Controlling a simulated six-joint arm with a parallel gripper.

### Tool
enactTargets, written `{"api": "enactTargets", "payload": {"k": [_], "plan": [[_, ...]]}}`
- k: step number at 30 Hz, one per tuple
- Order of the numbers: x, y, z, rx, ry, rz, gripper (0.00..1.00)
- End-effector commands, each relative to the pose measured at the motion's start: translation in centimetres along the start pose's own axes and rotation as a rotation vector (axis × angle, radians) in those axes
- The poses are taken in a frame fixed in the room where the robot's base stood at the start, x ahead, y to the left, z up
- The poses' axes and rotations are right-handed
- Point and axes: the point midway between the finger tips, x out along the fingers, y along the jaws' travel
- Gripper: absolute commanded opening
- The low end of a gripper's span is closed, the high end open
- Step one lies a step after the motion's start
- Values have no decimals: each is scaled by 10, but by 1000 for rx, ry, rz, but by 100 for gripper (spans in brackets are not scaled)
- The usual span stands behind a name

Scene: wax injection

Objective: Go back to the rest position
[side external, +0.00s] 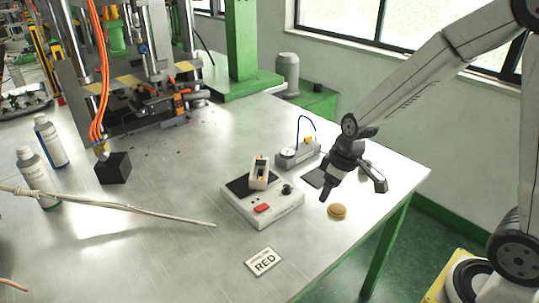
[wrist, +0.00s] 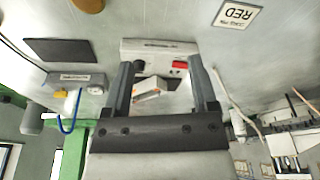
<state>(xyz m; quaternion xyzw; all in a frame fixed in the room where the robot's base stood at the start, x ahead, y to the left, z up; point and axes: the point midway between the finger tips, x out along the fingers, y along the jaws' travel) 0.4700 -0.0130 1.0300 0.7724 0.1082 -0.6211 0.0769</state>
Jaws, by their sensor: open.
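My gripper (side external: 326,188) hangs above the right part of the metal table, near a small round tan disc (side external: 337,211). In the wrist view my gripper (wrist: 164,68) shows two dark fingers spread apart with nothing held between them. A white and grey box device (side external: 264,205) with a red button stands on the table to the left of the gripper. A small pale block with an orange part (side external: 259,173) rests on top of the device; it also shows beyond the fingers in the wrist view (wrist: 150,92).
A RED label card (side external: 264,262) lies near the front. A grey gauge unit with a blue tube (side external: 297,153) stands behind the device. A dark flat pad (side external: 314,178) lies near the gripper. A press (side external: 153,60), bottles (side external: 38,175) and a pale cable (side external: 120,207) are at left.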

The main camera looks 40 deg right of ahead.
Motion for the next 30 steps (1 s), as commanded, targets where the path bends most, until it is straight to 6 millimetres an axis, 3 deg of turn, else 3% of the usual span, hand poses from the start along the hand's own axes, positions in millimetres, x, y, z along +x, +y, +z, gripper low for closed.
{"api": "enactTargets", "payload": {"k": [6, 12, 30], "plan": [[-13, -20, 39, 138, 3, 46, 75], [-18, -30, 63, 226, 12, 69, 75], [-19, -33, 70, 257, 15, 75, 75]]}}
